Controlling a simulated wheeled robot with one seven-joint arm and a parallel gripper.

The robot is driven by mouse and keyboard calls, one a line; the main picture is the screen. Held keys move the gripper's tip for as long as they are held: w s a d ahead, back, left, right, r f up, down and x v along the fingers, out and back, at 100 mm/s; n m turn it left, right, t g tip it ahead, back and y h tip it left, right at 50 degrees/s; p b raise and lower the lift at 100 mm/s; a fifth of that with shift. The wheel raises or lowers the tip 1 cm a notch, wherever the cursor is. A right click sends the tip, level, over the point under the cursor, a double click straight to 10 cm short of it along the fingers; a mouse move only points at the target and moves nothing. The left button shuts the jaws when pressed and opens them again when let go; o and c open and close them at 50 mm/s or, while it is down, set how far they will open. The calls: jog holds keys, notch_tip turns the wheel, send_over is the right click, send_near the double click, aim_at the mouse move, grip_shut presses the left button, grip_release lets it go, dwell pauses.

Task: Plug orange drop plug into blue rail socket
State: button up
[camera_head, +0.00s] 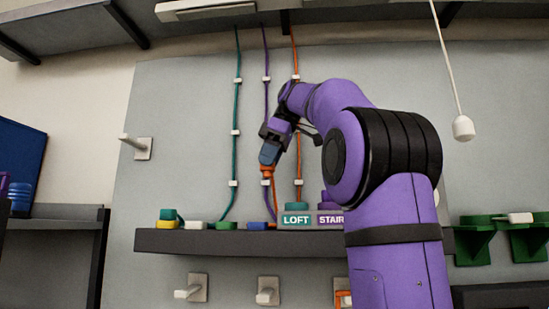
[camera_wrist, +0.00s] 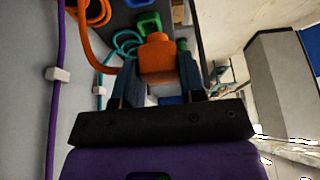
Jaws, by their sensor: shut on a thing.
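My gripper (camera_head: 268,160) is shut on the orange drop plug (camera_head: 267,172), which hangs below the fingers above the rail. In the wrist view the orange plug (camera_wrist: 158,62) sits between the two dark blue fingers, with an orange cord looping away from it. The blue rail socket (camera_head: 258,226) is on the dark rail, below the plug and slightly left, with a clear gap between them. A small blue part (camera_wrist: 137,3) shows at the top of the wrist view, just above a green socket (camera_wrist: 150,22). The socket opening is not visible.
The dark rail (camera_head: 180,241) also bears a green socket (camera_head: 227,226), a white one (camera_head: 196,225) and a teal and yellow one at left. The LOFT box (camera_head: 296,219) and STAIR box (camera_head: 330,219) stand right of the blue socket. Teal, purple and orange cords run down the wall.

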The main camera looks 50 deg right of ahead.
jog(key=w, duration=0.4)
jog(key=shift+d, duration=0.35)
